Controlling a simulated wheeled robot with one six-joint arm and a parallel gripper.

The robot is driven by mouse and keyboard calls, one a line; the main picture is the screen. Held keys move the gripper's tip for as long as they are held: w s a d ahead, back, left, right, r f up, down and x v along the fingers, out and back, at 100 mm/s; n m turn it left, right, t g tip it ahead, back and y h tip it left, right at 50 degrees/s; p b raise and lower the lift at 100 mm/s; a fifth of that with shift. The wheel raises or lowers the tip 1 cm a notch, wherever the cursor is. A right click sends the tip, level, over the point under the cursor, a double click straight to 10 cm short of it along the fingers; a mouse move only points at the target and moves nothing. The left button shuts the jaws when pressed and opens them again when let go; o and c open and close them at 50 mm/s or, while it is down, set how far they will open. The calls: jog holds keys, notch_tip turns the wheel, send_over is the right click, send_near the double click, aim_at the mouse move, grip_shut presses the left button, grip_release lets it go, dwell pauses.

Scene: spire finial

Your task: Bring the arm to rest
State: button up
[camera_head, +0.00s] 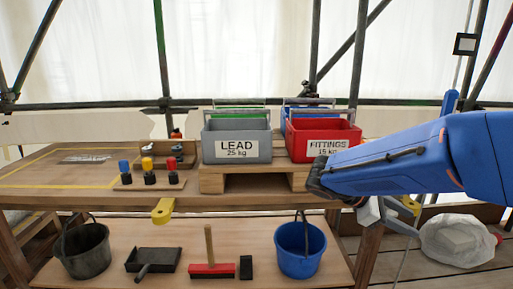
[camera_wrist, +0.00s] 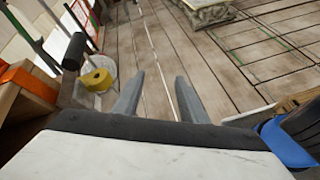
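My gripper (camera_wrist: 160,96) points down over the plank floor in the wrist view. Its two grey fingers stand apart with only bare boards showing between them, so it is open and empty.
A grey LEAD crate (camera_head: 237,144) and a red FITTINGS crate (camera_head: 318,140) stand on a wooden riser. A blue bucket (camera_head: 299,250) is on the lower shelf. A white sack (camera_head: 457,240) lies at right.

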jog(key=s+a+f+m+y, duration=0.2)
jog(key=s+f+m+y, duration=0.35)
jog(key=s, duration=0.45)
jog(key=s+a+f+m+t+y, duration=0.2)
jog(key=s+a+m+t+y, duration=0.3)
jog(key=s+a+m+y, duration=0.1)
jog(key=shift+a+m+t+y, duration=0.45)
jog(key=shift+a+m, duration=0.1)
jog(key=shift+a, duration=0.6)
